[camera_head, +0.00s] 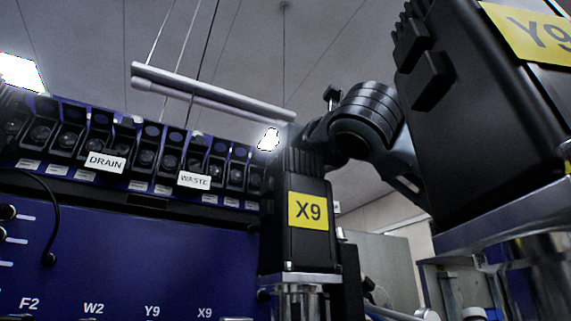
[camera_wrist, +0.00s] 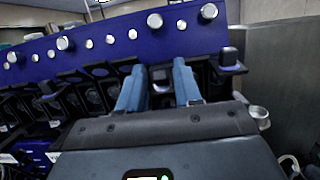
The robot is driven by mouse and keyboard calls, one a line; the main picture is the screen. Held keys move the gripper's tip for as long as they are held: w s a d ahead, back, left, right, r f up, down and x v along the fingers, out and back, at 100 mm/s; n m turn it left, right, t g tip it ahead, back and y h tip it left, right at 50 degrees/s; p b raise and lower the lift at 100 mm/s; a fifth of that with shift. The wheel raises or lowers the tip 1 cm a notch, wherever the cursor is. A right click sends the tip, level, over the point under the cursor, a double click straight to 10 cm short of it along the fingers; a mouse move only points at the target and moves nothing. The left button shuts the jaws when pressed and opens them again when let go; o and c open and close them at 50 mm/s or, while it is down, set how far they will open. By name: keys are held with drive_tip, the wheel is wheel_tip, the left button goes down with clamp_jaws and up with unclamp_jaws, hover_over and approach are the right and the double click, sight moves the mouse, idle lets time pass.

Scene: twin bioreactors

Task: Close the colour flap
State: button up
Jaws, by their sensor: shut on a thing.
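My gripper (camera_wrist: 158,66) shows in the wrist view as two blue fingers over a row of black flap-like units (camera_wrist: 95,88) on a blue housing (camera_wrist: 110,35). It is shut on a small dark part (camera_wrist: 160,76) with a pale patch, between the fingers. I cannot tell whether this part is the colour flap. In the head view the row of black units (camera_head: 145,156) runs along the top of the blue panel (camera_head: 130,245). The row's right end is hidden behind a black motor block, and the gripper's fingers cannot be made out there.
The motor block labelled X9 (camera_head: 308,215) stands upright in front of the panel. A larger block labelled Y9 (camera_head: 490,120) fills the right. DRAIN (camera_head: 105,162) and WASTE (camera_head: 194,181) labels hang on the row. A metal rail (camera_head: 210,95) crosses above. Round silver knobs (camera_wrist: 155,21) line the housing's top.

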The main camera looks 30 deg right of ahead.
drive_tip(key=o, duration=0.7)
drive_tip(key=shift+b+v, duration=0.75)
drive_tip(key=shift+v, duration=3.15)
